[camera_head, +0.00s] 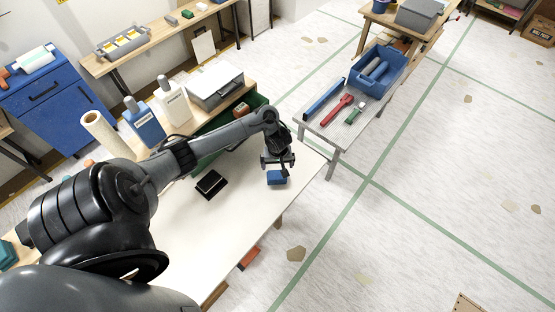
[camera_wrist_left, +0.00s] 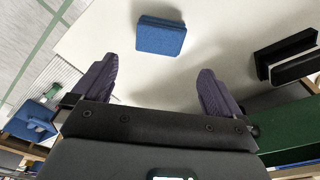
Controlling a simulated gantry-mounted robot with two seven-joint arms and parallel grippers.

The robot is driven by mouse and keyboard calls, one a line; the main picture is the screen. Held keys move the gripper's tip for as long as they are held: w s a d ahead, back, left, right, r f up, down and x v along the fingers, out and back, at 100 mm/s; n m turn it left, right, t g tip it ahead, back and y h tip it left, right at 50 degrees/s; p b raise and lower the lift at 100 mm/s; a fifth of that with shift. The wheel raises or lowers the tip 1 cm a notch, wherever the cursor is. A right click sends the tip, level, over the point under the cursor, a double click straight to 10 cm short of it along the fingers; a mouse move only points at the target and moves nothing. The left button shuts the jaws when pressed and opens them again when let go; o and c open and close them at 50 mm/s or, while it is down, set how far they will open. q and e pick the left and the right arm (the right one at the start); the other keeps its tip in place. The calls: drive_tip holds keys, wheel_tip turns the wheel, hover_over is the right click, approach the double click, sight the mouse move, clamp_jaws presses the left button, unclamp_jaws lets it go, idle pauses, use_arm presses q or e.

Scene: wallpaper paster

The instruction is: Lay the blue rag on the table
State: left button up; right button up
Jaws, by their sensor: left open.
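The blue rag (camera_head: 277,178) is a small folded block on the white table (camera_head: 215,238), near its right edge. It also shows in the left wrist view (camera_wrist_left: 160,36), lying flat on the table beyond the fingertips. My left gripper (camera_head: 279,160) is just above and behind the rag in the head view. In the left wrist view its two fingers (camera_wrist_left: 158,80) are wide apart with nothing between them, and the rag is apart from them. My right gripper is not in view.
A black block (camera_head: 211,184) lies on the table left of the rag. A green crate (camera_head: 215,128) and bottles (camera_head: 173,102) stand behind. A grey bench (camera_head: 345,120) with tools and a blue bin (camera_head: 377,70) is back right. The table front is clear.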

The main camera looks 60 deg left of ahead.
use_arm(q)
drive_tip(key=s+d+r+m+t, duration=0.1)
drive_tip(key=d+m+t, duration=0.1)
drive_tip(key=d+m, duration=0.5)
drive_tip(key=s+d+r+m+t, duration=0.1)
drive_tip(key=d+m, duration=0.1)
drive_tip(key=d, duration=1)
drive_tip(key=s+d+r+m+h, duration=0.1)
drive_tip(key=s+d+r+m, duration=0.5)
drive_tip(key=s+r, duration=0.5)
drive_tip(key=shift+s+d+r, duration=0.15)
drive_tip(key=shift+d+r, duration=0.2)
drive_tip(key=shift+r, duration=0.1)
wheel_tip(320, 180, up, 5)
drive_tip(key=p, duration=0.5)
drive_tip(key=shift+r+p, duration=0.2)
drive_tip(key=shift+p, duration=0.1)
